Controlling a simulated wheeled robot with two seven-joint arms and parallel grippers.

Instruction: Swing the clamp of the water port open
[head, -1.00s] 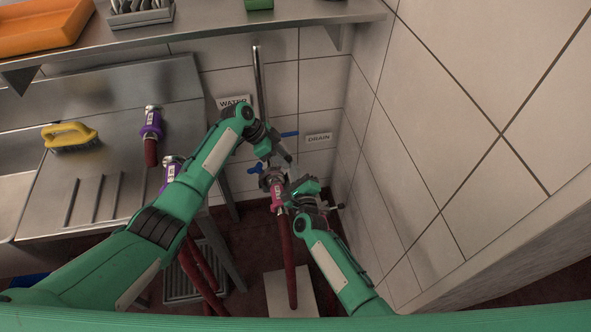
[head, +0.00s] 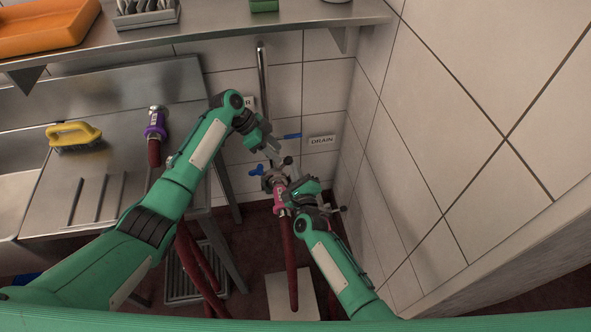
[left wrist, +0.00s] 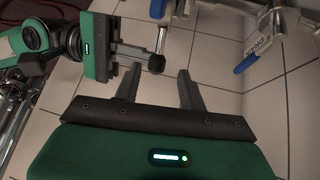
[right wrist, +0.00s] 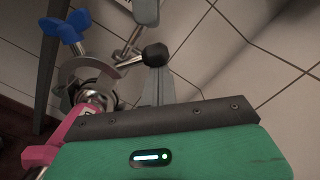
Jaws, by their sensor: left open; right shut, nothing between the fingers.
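The water port (head: 268,180) sits low by the wall, with a blue handle (head: 256,169) and a pink coupling (head: 281,194) on a red hose. In the right wrist view its curved grey clamp (right wrist: 84,68) shows beside a lever with a black ball knob (right wrist: 155,55). Whether the clamp is fully open, I cannot tell. My left gripper (head: 275,153) is open; in the left wrist view the knob (left wrist: 156,63) appears between or just beyond its fingers. My right gripper (head: 304,188) is shut and empty, its fingertips close to the knob; contact is unclear.
A drain sign (head: 321,140) and a blue lever (head: 288,136) are on the wall behind. A tiled wall stands close on the right. A steel counter at left carries a yellow brush (head: 72,136) and a purple coupling (head: 156,122). A shelf (head: 210,33) runs above.

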